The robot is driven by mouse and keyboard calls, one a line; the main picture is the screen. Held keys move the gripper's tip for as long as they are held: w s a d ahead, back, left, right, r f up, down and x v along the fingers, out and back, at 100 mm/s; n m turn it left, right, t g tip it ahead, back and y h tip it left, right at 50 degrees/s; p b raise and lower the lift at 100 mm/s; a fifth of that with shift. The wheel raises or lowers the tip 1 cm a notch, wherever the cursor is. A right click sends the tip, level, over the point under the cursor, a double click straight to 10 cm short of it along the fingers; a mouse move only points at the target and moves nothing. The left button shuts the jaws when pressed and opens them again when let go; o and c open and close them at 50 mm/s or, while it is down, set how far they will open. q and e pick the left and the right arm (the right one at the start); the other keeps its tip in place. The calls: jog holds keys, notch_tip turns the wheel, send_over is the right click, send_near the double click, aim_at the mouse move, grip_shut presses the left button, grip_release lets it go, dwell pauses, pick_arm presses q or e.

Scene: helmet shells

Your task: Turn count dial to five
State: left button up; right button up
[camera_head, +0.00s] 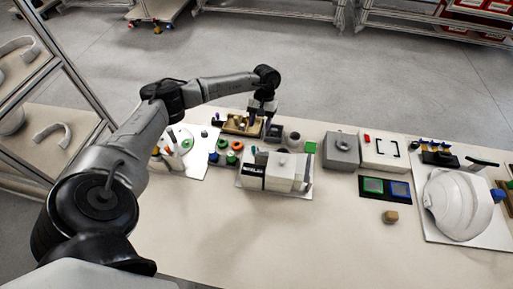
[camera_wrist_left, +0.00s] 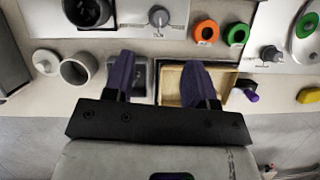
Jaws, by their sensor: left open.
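A small grey knob (camera_wrist_left: 158,17) with printed marks around it sits on a pale plate in the left wrist view. It looks like the count dial, but I cannot read its numbers or setting. My left gripper (camera_head: 262,114) is over the back of the table; in the left wrist view (camera_wrist_left: 157,78) its two dark purple fingers are spread with nothing held between them. The fingers are apart from the knob. My right gripper is not in view.
A wooden tray (camera_wrist_left: 176,84) lies under the fingers. An orange ring (camera_wrist_left: 205,32) and a green ring (camera_wrist_left: 237,35) are beside the knob's plate. A grey-white machine (camera_head: 282,170) and a white helmet shell (camera_head: 458,203) stand on the table. The front of the table is mostly clear.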

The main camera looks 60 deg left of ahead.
pick_arm(q)
jog(key=x, duration=1.1)
jog(key=shift+s+d+f, duration=0.1)
jog(key=c, duration=0.9)
